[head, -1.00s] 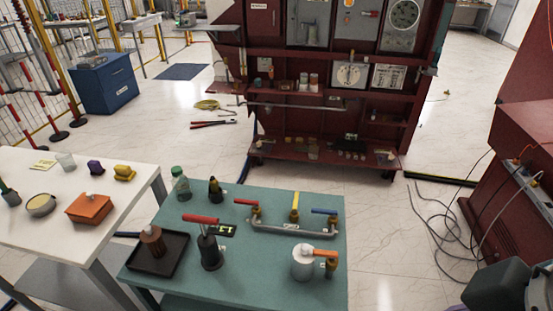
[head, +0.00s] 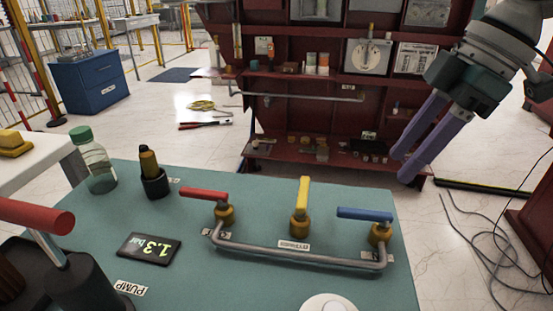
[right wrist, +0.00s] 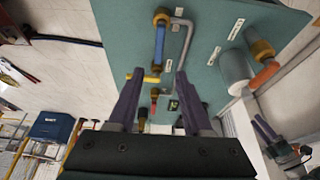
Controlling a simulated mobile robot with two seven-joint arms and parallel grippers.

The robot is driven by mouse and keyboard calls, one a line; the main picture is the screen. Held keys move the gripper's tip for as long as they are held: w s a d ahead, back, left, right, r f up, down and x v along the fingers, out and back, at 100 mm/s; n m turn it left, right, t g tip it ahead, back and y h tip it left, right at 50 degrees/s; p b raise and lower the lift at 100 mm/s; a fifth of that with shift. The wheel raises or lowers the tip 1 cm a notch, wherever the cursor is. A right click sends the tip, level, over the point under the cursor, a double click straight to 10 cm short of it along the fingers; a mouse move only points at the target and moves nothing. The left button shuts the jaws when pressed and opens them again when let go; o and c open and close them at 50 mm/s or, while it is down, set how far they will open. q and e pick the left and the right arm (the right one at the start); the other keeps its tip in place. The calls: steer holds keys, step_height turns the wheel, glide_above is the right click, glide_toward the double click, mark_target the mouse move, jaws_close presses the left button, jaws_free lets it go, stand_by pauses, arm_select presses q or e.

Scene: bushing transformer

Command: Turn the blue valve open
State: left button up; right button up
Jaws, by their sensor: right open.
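The blue valve has a blue lever (head: 365,214) on a brass body (head: 380,235) at the right end of a grey pipe on the green table. Its lever points left, roughly along the pipe. My right gripper (head: 400,168) is open and empty, with purple fingers, above and beyond the valve. In the right wrist view, the blue lever (right wrist: 159,45) lies ahead, with its free end near the gap between the fingertips (right wrist: 160,73); they seem apart from it. My left gripper is not in view.
On the same pipe (head: 300,256) are a yellow lever (head: 303,192), pointing across it, and a red lever (head: 204,194). A gauge display (head: 149,248) reads 1.3 bar. A pump handle (head: 40,215), a bottle (head: 93,160) and a white cylinder (head: 328,304) stand around the table.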

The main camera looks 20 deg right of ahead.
mark_target(359, 211)
steer(key=x, duration=1)
steer(key=shift+w+b, duration=0.1)
steer(key=shift+b, duration=0.3)
jaws_close()
stand_by(0.9)
